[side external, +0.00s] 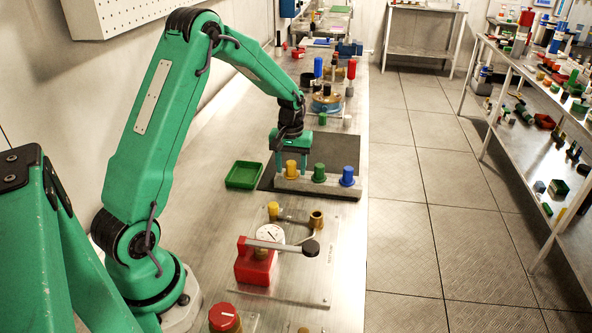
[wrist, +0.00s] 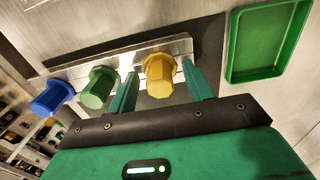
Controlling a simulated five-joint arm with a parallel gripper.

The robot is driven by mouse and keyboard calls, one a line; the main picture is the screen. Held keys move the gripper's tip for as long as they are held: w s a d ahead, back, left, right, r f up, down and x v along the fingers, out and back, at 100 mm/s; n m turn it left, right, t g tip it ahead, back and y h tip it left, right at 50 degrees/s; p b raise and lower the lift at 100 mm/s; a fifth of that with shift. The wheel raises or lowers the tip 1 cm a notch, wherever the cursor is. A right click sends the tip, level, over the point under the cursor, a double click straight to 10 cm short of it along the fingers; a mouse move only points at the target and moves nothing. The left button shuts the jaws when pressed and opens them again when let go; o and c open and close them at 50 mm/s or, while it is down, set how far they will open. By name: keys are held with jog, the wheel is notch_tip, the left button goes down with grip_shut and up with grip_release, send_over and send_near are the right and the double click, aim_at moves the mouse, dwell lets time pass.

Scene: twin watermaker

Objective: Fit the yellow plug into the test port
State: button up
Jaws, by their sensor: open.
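The yellow plug (side external: 291,169) stands in the grey rack (side external: 262,183), at the left end of a row with a green plug (side external: 320,173) and a blue plug (side external: 347,177). My gripper (side external: 291,158) is over the rack with its fingers pointing down. In the wrist view, the yellow plug (wrist: 160,75) is between the two open fingers (wrist: 159,72), with gaps on both sides. The green plug (wrist: 99,88) is just outside one finger. An open brass fitting (side external: 316,219), which looks like the test port, is on a metal plate nearer the side camera.
A green tray (side external: 245,175) lies left of the rack. The plate also carries a gauge (side external: 270,233), a red block with a lever (side external: 257,265) and a yellow cap (side external: 273,210). A red knob (side external: 223,317) is in front. More bottles and fittings stand behind.

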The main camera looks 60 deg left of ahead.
aim_at(291, 162)
jog(key=shift+c, duration=0.4)
jog(key=c, duration=1)
jog(key=shift+r, duration=0.15)
jog(key=shift+r, duration=0.45)
notch_tip(291, 162, up, 3)
jog(key=shift+r, duration=0.15)
jog(key=s+d+r, duration=0.1)
jog(key=d+r, duration=0.5)
jog(key=d, duration=0.5)
jog(key=shift+s+d+r, duration=0.25)
jog(key=shift+s+r, duration=0.05)
jog(key=shift+s, duration=0.1)
